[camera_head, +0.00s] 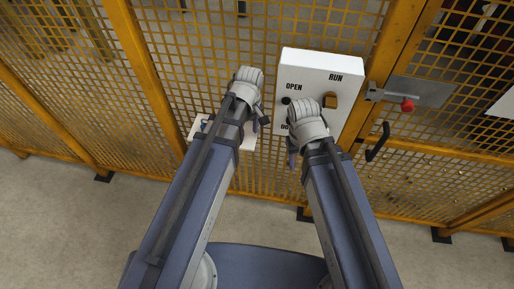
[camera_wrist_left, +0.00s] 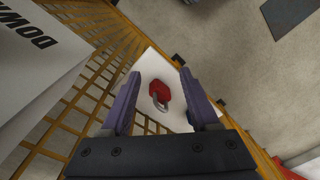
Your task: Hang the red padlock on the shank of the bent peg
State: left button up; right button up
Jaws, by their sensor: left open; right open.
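The red padlock (camera_wrist_left: 159,90) lies on a white shelf (camera_wrist_left: 152,62) in the left wrist view, its grey shackle toward the bottom of the picture. My left gripper (camera_wrist_left: 160,76) is open, its two fingers apart on either side of the padlock in the picture; I see no contact. In the head view my left arm hides the padlock, and the gripper (camera_head: 262,122) is mostly hidden behind its wrist, over the shelf (camera_head: 197,130). My right gripper (camera_head: 292,150) is mostly hidden below its wrist, in front of the control box. I cannot make out the bent peg for certain.
A white control box (camera_head: 318,66) with a yellow knob (camera_head: 330,101) is on the yellow mesh fence (camera_head: 185,60). To its right are a metal latch (camera_head: 430,92) with a red knob (camera_head: 407,105) and a black handle (camera_head: 378,142). Floor is clear at left.

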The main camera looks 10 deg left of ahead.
pick_arm(q)
jog(key=s+d+m, duration=0.5)
jog(key=s+m, duration=0.4)
jog(key=m, duration=0.4)
jog(key=shift+s+d+y, duration=0.15)
jog(key=shift+d+y, duration=0.2)
jog(key=shift+y, duration=0.05)
